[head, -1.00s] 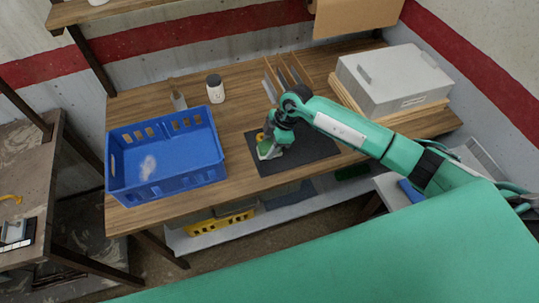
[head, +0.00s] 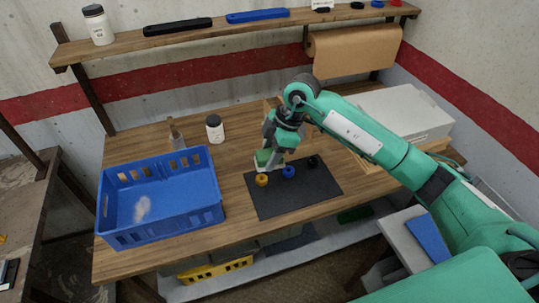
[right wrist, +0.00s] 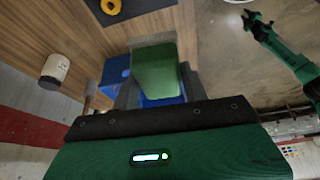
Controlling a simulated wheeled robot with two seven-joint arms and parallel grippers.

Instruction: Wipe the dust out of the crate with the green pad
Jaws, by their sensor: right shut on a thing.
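The blue crate (head: 165,228) stands on the left of the wooden table, with a pale dust patch (head: 142,208) on its floor. My right gripper (head: 270,163) is shut on the green pad (head: 263,157) and holds it over the back left part of the dark mat, to the right of the crate and apart from it. In the right wrist view the green pad (right wrist: 156,72) sits between the fingers, with part of the blue crate (right wrist: 116,70) behind it. My left gripper (right wrist: 250,20) shows small at the upper right of that view; its jaws are too small to judge.
The dark mat (head: 295,195) bears yellow, blue and black round pieces. A grey box (head: 405,115) is at the back right. A shelf (head: 230,32) runs above the table.

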